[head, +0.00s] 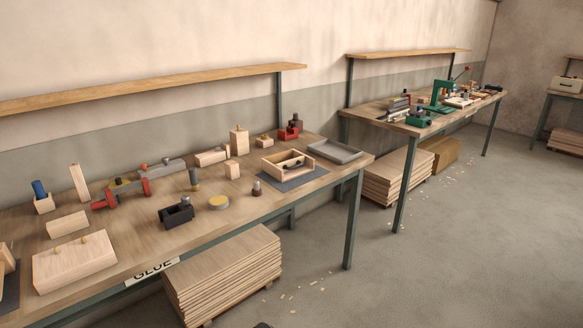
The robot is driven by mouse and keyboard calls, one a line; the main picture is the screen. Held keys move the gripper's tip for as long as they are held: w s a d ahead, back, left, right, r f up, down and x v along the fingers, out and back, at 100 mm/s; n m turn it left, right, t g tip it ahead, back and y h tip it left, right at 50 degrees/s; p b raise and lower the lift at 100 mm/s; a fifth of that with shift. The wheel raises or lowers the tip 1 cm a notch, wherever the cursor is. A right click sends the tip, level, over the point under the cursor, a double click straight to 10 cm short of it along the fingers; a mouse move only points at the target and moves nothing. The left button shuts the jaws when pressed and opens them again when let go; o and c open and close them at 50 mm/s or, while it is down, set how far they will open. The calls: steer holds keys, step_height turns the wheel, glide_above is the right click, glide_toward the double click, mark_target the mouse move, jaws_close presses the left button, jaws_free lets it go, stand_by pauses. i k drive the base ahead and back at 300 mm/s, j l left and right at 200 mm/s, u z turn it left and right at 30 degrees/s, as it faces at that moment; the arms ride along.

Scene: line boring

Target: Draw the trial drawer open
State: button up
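A pale box with a small dark knob or pull on its front (568,84) stands on the far-right bench. It may be the trial drawer, and its front looks shut, but it is too small to be sure. An open wooden box (273,168) with a dark curved piece inside sits on a dark mat (312,176) on the near bench. I cannot tell whether this is a drawer. My gripper is not in view.
The near bench (135,243) carries blocks, clamps and a grey tray (335,151). Board stacks lie below it (225,270) and below the middle bench (393,177). The middle bench holds a green press (442,97). Floor (480,230) between the benches is open, with scattered shavings.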

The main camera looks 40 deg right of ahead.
mark_target(287, 165)
steer(key=i+l, duration=0.8)
steer(key=l, duration=0.15)
steer(key=i+l+z, duration=0.15)
steer(key=i+l, duration=0.65)
steer(key=l, duration=0.15)
